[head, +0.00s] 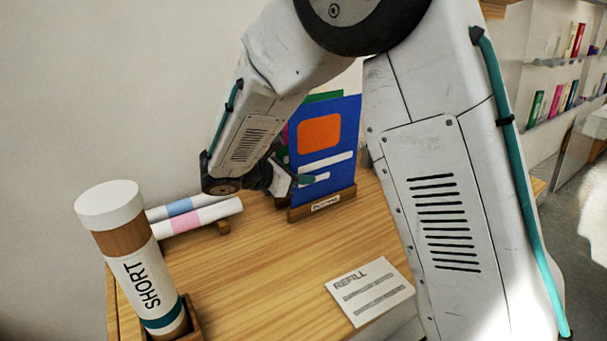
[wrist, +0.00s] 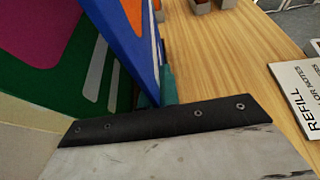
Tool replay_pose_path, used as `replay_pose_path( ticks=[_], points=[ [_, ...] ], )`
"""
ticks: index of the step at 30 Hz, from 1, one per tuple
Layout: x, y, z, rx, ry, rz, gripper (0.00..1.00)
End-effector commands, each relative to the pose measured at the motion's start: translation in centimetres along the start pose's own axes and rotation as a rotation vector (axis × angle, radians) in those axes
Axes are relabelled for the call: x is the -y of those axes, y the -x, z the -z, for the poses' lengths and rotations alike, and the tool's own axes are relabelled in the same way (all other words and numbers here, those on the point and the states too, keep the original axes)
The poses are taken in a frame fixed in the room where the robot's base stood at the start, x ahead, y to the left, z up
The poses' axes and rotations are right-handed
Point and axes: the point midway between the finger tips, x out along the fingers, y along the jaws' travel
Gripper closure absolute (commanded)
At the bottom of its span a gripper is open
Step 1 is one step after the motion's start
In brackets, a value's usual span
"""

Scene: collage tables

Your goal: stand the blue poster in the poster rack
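The blue poster (head: 340,165), with an orange rounded square and white bars, stands nearly upright at the wooden poster rack (head: 347,197). Its lower edge appears to be behind the rack's front lip; whether it rests on the bottom is hidden. My gripper (head: 302,180) is at the poster's left edge, low down, with a teal fingertip across its front. In the wrist view the blue poster (wrist: 128,40) runs between the teal fingertips (wrist: 158,92), which look closed on it. The far finger is mostly hidden.
A green poster (wrist: 45,70) with a magenta patch stands behind the blue one. Rolled posters (head: 200,216) lie left of the rack. A SHORT tube (head: 140,265) stands at front left, and a REFILL card (head: 370,291) lies at front right. Bare tabletop (head: 265,270) lies between.

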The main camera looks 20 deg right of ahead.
Motion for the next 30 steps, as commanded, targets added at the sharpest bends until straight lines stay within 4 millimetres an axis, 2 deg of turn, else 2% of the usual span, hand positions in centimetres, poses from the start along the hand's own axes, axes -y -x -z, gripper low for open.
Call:
replay_pose_path(
  ticks=[13,15,16,25,30],
  points=[
    [0.0,-0.1,0.3,0.000,0.000,-0.001,1.00],
    [0.0,-0.1,0.3,0.000,0.000,0.000,0.77],
    [0.0,-0.1,0.3,0.000,0.000,0.000,0.71],
    [0.0,0.1,0.3,0.000,0.000,-0.001,0.71],
    [-0.1,2.1,0.3,-0.001,-0.001,-0.004,0.71]
  ],
)
